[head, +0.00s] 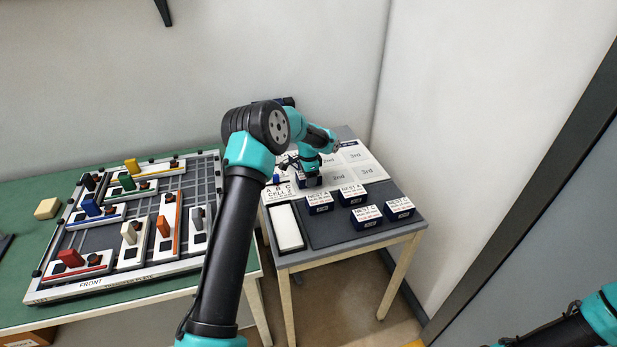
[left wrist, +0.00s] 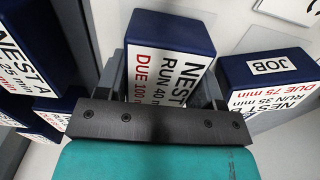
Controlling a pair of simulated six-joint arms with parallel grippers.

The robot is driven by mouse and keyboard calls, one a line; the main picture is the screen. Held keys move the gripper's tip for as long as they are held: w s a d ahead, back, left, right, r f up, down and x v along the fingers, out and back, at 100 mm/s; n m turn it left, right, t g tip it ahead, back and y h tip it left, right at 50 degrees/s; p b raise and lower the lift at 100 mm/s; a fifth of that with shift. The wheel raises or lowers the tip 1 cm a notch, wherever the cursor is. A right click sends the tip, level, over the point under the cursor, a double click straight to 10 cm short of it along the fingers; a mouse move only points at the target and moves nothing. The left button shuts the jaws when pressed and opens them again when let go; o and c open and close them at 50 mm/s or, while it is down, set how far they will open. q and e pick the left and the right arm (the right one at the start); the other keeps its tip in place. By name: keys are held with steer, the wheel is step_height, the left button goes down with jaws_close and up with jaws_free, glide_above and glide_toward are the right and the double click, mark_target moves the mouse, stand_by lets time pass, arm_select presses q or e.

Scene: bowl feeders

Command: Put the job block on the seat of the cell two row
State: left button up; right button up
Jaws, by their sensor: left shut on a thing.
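My left gripper (head: 308,172) is down at the right-hand table and shut on a dark blue block with a white label (left wrist: 160,70), reading NEST, RUN 40 and DUE 100. The label's last letter is hidden by the gripper. A CELL 2 card (head: 279,192) is left of the gripper, partly hidden. My right gripper is out of view.
Several blue nest blocks stand on the dark mat (head: 330,232), one of them at the front right (head: 398,208). A white tray (head: 287,227) lies at its left. Pale cards marked 2nd and 3rd (head: 355,156) lie behind. A framed board (head: 120,285) with coloured blocks fills the green table.

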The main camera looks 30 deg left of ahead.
arm_select(q)
steer(key=shift+f, duration=0.15)
steer(key=o, duration=1)
step_height(320, 180, up, 12)
stand_by(0.3)
stand_by(0.4)
